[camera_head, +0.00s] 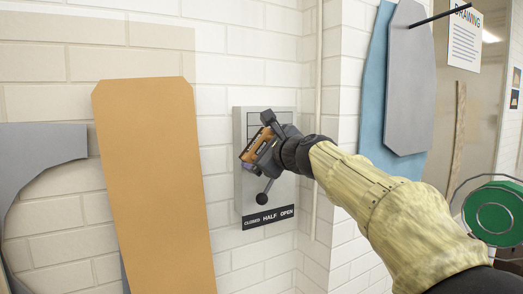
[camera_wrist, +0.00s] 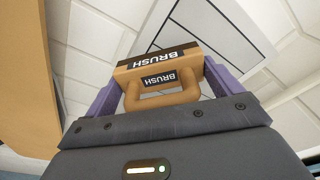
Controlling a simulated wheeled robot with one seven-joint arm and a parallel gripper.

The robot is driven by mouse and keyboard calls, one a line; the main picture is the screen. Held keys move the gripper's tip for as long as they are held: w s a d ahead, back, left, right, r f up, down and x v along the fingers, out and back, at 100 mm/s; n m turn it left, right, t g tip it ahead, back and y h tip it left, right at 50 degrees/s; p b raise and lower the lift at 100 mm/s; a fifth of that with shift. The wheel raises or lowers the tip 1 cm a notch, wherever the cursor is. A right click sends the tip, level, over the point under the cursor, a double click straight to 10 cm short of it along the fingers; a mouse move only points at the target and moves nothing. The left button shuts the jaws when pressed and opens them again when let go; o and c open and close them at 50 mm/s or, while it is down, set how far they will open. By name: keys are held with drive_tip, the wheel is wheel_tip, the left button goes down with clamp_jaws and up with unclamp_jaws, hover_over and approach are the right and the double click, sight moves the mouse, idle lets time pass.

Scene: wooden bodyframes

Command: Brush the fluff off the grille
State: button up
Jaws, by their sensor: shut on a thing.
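A brown brush labelled BRUSH (camera_wrist: 160,62) is held by its looped handle between the purple fingers of my gripper (camera_wrist: 158,88). In the head view my gripper (camera_head: 262,155) holds the brush (camera_head: 250,146) in front of a grey wall panel (camera_head: 246,190), covering much of it. The panel has dark lines near its top; it also shows in the wrist view as a pale surface with dark lines (camera_wrist: 222,28) beyond the brush. I cannot tell whether the brush touches it. No fluff can be made out; the brush's bristles are hidden.
A tall orange board (camera_head: 155,190) stands close to the left. Blue (camera_head: 373,90) and grey (camera_head: 410,85) boards hang at right. A green reel (camera_head: 494,214) is at far right.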

drive_tip(key=shift+w+d, duration=0.5)
drive_tip(key=shift+d, duration=0.25)
drive_tip(key=shift+w+d, duration=0.45)
drive_tip(key=shift+d, duration=0.3)
drive_tip(key=shift+a, duration=0.1)
drive_tip(key=s+a, duration=0.2)
drive_tip(key=a, duration=0.1)
drive_tip(key=shift+s+a, duration=0.1)
drive_tip(key=shift+a, duration=0.1)
drive_tip(key=b+v, duration=0.2)
drive_tip(key=v, duration=0.4)
drive_tip(key=shift+d+f, duration=0.3)
